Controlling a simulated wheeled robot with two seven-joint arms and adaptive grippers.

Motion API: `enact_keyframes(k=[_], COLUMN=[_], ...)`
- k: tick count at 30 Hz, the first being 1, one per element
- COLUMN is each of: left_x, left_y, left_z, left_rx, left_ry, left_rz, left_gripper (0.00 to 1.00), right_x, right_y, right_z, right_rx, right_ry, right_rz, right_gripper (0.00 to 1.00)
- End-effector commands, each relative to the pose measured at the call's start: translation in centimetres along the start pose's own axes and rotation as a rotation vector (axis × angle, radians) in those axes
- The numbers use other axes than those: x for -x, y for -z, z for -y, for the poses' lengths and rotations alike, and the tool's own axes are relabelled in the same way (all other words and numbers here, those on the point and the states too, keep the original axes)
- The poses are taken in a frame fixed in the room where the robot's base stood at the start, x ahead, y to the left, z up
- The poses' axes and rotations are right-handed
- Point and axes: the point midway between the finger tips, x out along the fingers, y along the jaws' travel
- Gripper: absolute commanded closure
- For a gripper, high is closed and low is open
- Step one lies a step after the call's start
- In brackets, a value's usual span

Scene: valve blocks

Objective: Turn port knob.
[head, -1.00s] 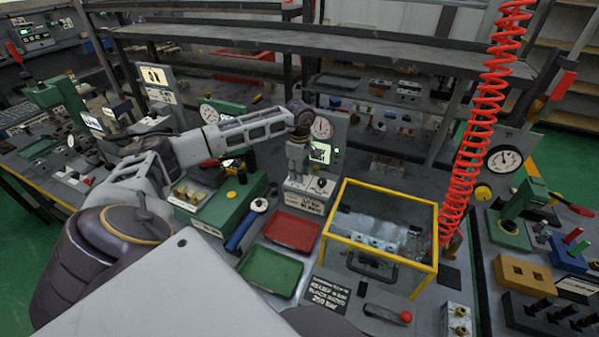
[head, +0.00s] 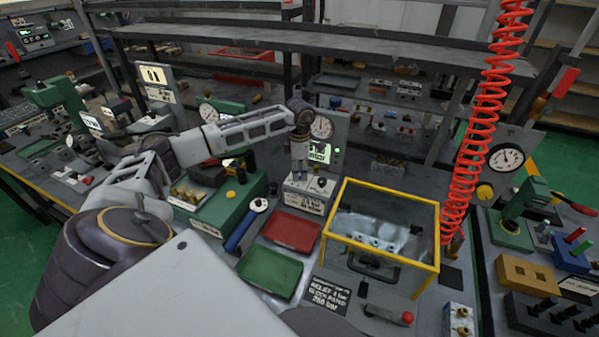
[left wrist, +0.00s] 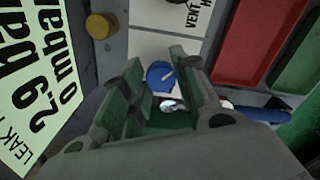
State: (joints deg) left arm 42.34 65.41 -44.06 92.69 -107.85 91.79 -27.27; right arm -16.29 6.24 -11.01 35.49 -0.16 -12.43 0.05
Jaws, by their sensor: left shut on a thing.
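My left gripper (head: 299,176) points down at a small light-grey valve block (head: 305,197) in front of the gauge panel. In the left wrist view its green-padded fingers (left wrist: 160,84) stand on both sides of a blue knob (left wrist: 160,75) with a white pointer line. The gripper is shut on this knob; in the head view the gripper hides it. A black knob (head: 320,183) sits on the same block, right of the gripper. A VENT label (left wrist: 193,12) shows near the wrist view's top. My right gripper is not in view.
The gauge panel (head: 340,135) with a lit green display stands close behind. A red tray (head: 292,231) and a green tray (head: 269,272) lie in front. A yellow-framed clear box (head: 381,192) stands to the right. A red coiled hose (head: 483,120) hangs beyond it.

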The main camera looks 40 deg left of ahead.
Motion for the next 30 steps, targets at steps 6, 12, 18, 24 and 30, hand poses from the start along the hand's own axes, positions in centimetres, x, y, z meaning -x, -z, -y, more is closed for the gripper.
enact_keyframes(k=[6,12,18,24,30], left_x=[0.1,0.1,0.1,0.1,0.1], left_y=[0.0,0.0,0.0,0.0,0.0], left_z=[-0.1,-0.1,-0.1,-0.1,-0.1], left_rx=[0.108,0.156,0.168,0.167,0.166], left_ry=[-0.001,-0.001,-0.002,-0.002,-0.001], left_rz=[0.001,0.001,0.001,0.002,0.001], left_gripper=[0.94,0.94,0.94,0.94,0.50], right_x=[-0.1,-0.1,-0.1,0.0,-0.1], right_y=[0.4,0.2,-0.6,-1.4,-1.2], right_z=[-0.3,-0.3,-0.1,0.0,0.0], right_rx=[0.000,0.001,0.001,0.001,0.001], right_ry=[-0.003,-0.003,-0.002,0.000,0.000], right_rz=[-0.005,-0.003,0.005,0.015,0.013], right_gripper=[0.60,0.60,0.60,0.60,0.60])
